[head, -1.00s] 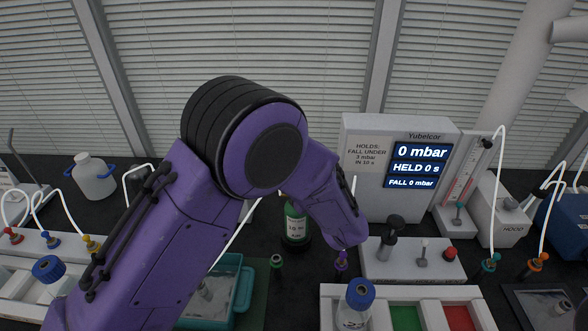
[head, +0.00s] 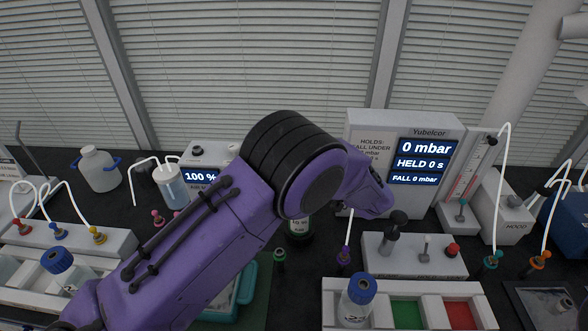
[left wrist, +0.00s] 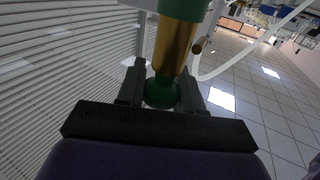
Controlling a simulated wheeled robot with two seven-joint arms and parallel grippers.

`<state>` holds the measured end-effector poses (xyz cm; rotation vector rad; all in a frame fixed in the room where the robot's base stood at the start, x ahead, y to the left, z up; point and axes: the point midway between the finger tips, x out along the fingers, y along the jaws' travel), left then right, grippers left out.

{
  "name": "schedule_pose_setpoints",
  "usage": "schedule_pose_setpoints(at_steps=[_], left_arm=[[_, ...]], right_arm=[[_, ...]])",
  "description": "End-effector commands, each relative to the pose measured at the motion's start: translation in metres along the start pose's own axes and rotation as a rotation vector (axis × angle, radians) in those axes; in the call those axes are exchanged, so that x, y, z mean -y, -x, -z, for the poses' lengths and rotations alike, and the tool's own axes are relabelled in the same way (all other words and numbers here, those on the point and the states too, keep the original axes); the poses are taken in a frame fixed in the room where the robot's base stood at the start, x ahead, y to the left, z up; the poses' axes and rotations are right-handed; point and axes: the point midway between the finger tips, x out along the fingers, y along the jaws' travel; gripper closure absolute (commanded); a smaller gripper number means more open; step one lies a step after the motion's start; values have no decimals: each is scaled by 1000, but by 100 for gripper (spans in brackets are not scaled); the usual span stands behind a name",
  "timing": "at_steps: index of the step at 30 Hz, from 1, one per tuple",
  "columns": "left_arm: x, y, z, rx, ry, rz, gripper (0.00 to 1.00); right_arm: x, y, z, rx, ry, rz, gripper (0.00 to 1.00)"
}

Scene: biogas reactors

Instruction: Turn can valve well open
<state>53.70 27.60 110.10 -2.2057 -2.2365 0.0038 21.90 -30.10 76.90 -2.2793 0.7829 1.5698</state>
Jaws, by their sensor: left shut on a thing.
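My left gripper (left wrist: 160,90) is shut on this green knob, one dark finger on each side. The gripper itself is hidden in the head view. My right gripper is in neither view.
A pressure display (head: 417,163) reads 0 mbar, HELD 0 s and FALL 0 mbar. In front of it are a small valve panel (head: 414,259) and a white tray (head: 420,287) with a blue-capped bottle (head: 357,300). A teal tray (head: 247,285) lies below my arm.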

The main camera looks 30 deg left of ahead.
Motion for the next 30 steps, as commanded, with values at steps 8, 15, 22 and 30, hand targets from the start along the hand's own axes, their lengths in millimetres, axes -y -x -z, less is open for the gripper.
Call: schedule_pose_setpoints(at_steps=[8,15,22,30], left_arm=[[-2,-1,4,-4,7,-1,95],[-1,-1,3,-3,5,-1,42],[-1,0,2,-2,3,-1,42],[-1,0,1,-1,-1,-45,42]], right_arm=[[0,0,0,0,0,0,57],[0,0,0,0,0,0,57],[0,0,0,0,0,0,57],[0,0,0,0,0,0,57]])
